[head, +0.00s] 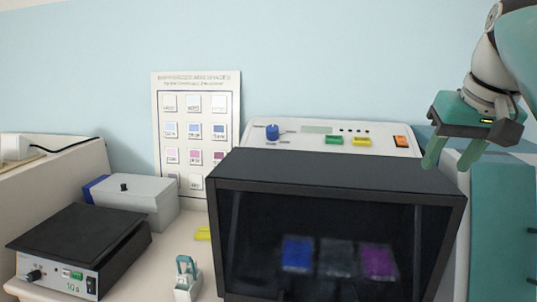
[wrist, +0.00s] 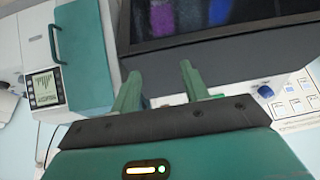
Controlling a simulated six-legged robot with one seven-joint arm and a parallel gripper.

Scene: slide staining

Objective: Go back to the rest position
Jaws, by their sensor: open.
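My gripper (head: 453,152) is at the upper right of the head view, raised in front of the wall and to the right of the dark-fronted machine. Its two green fingers point down and stand apart with nothing between them. In the wrist view my gripper (wrist: 160,80) also shows open and empty, its fingers pointing toward the black-framed machine. No object touches the fingers in either view.
A black-hooded machine (head: 340,172) with blue, grey and purple patches behind its dark front fills the centre. A hotplate-like box (head: 75,245), a grey box (head: 135,205) and a small white holder (head: 187,290) stand left. A teal-doored unit (wrist: 85,55) stands beside the machine.

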